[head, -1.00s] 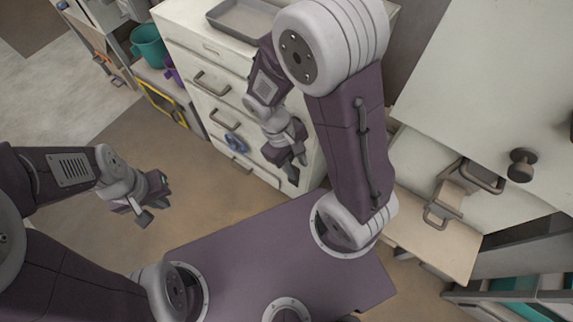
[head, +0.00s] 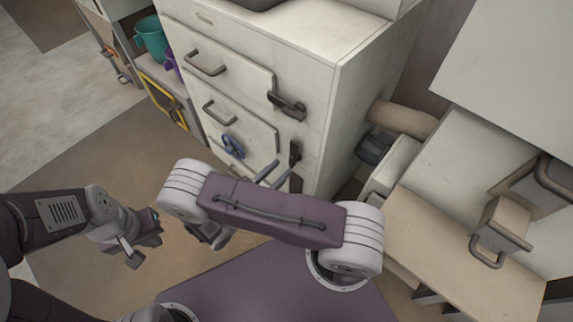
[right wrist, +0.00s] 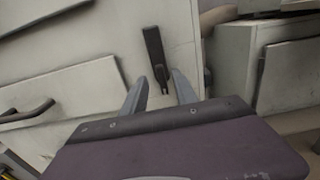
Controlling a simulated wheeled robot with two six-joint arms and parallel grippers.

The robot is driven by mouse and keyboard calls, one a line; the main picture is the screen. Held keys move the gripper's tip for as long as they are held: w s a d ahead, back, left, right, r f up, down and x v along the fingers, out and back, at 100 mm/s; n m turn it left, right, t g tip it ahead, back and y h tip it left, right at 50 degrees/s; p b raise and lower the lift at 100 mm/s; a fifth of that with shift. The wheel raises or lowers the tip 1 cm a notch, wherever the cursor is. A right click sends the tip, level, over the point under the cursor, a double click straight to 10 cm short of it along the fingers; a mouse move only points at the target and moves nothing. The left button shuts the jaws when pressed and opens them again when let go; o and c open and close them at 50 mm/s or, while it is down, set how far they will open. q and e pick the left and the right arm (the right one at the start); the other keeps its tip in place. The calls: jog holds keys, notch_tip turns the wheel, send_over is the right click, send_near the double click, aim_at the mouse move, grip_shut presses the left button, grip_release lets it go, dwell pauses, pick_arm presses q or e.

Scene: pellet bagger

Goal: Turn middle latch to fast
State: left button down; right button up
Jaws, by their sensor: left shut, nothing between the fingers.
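The middle latch (head: 295,153) is a dark handle on the right edge of the white cabinet's front, standing roughly upright. My right gripper (right wrist: 159,84) is open, one finger on each side of that lower end; contact cannot be told. In the head view the right gripper's fingers (head: 274,175) point at the latch, and my forearm hides the rest of the gripper. My left gripper (head: 148,242) is shut and empty, above the floor at left.
An upper latch (head: 288,104) lies across its door's edge. Bar handles (head: 206,64) and a blue knob (head: 232,146) stick out from the cabinet front. Beige boards with handles (head: 500,225) stand at right. A teal pot (head: 151,38) is at upper left.

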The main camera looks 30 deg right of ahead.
aim_at(290, 161)
jog(key=shift+x, duration=1.9)
grip_shut()
